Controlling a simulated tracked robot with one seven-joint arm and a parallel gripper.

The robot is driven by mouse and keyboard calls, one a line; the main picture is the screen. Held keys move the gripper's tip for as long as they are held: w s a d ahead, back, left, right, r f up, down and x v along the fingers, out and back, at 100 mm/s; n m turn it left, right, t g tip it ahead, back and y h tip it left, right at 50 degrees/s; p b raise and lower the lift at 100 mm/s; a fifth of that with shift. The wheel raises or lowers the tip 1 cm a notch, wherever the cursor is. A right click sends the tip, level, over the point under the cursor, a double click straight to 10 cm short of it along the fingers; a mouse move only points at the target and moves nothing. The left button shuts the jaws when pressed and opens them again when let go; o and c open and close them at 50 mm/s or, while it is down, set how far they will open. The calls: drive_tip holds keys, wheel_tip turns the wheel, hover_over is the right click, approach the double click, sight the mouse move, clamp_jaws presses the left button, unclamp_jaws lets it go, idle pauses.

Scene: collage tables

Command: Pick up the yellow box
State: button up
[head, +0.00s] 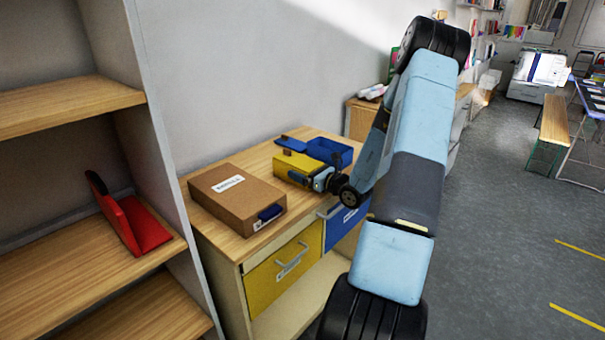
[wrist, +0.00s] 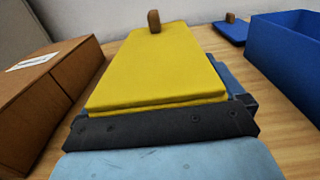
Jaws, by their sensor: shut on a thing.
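The yellow box (head: 296,166) is on the wooden cabinet top, between a brown box and a blue bin. In the wrist view the yellow box (wrist: 158,70) fills the middle, with a small brown knob on its top near the far end. My gripper (head: 318,180) is at the near end of the yellow box and shut on it. In the wrist view my gripper's dark edge (wrist: 165,124) lies across the box's near end. I cannot tell whether the box is lifted off the wood.
A brown labelled box (head: 238,198) stands close on the left. An open blue bin (head: 330,152) and its blue lid (head: 290,143) are behind and right. The cabinet top (head: 222,238) has yellow and blue drawers below. A shelf with a red bookend (head: 145,226) stands at left.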

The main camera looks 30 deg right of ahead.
sight(313, 170)
drive_tip(key=shift+r, duration=0.5)
drive_tip(key=s+r, duration=0.1)
drive_tip(key=r, duration=0.1)
drive_tip(key=s+r, duration=0.2)
drive_tip(key=r, duration=0.1)
drive_tip(key=s+r, duration=0.2)
drive_tip(key=r, duration=0.1)
drive_tip(key=shift+s, duration=0.2)
drive_tip(key=s+r, duration=0.3)
drive_tip(key=s, duration=0.5)
drive_tip(key=shift+s+d+r, duration=0.15)
drive_tip(key=shift+s+r, duration=0.15)
